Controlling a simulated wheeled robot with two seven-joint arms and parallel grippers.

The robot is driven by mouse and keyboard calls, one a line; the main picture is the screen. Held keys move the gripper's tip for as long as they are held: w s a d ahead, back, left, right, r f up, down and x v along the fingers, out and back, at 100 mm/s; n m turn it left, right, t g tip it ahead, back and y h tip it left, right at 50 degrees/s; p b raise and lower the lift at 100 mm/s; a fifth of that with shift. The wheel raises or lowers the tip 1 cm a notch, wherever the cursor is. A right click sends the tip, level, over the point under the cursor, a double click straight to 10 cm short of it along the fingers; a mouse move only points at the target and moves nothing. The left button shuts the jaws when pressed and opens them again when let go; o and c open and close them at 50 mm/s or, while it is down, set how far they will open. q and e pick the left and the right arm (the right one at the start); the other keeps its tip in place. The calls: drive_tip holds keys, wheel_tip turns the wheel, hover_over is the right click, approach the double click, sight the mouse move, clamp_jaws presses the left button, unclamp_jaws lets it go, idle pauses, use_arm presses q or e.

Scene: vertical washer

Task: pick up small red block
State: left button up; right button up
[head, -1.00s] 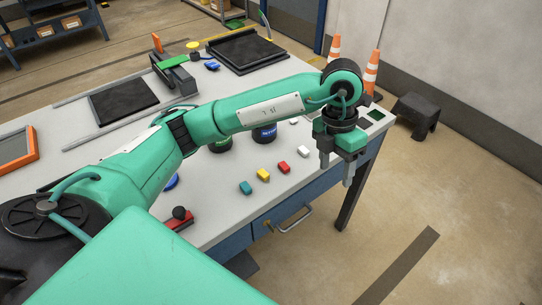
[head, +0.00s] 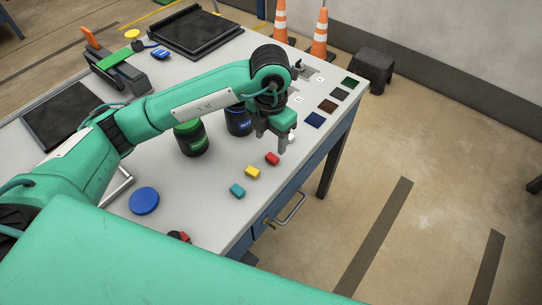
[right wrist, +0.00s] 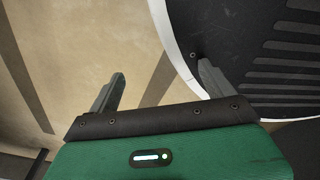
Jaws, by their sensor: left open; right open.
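The small red block (head: 272,158) lies on the white tabletop near its right front edge. A yellow block (head: 252,172) and a teal block (head: 237,190) lie in a row with it, toward the lower left. A white block (head: 291,136) shows partly behind my left gripper. My left gripper (head: 271,146) points down, open and empty, above the table close to the red block; its exact height is hard to tell. My right gripper (right wrist: 156,92) is open and empty in the right wrist view, with floor behind it and no block in sight.
A green-lidded jar (head: 192,140) and a dark blue jar (head: 238,121) stand just left of my left gripper. A blue disc (head: 144,201) lies nearer. Colored squares (head: 327,105) are at the table's right end. A drawer handle (head: 291,208) sticks out from the front.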

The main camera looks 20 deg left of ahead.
sight(271, 158)
use_arm(q)
drive_tip(key=shift+f, duration=0.9)
drive_tip(key=f, duration=0.1)
drive_tip(key=f+p, duration=0.1)
drive_tip(key=f, duration=0.1)
drive_tip(key=shift+s+d+f, duration=0.1)
drive_tip(key=shift+s+f, duration=0.1)
drive_tip(key=shift+f, duration=0.6)
drive_tip(key=shift+c, duration=1)
drive_tip(key=c, duration=0.8)
drive_tip(key=shift+c, duration=0.2)
use_arm(e)
drive_tip(key=shift+s+a+r, duration=0.15)
drive_tip(key=shift+s+r, duration=0.1)
drive_tip(key=shift+s, duration=0.05)
drive_tip(key=shift+a, duration=0.1)
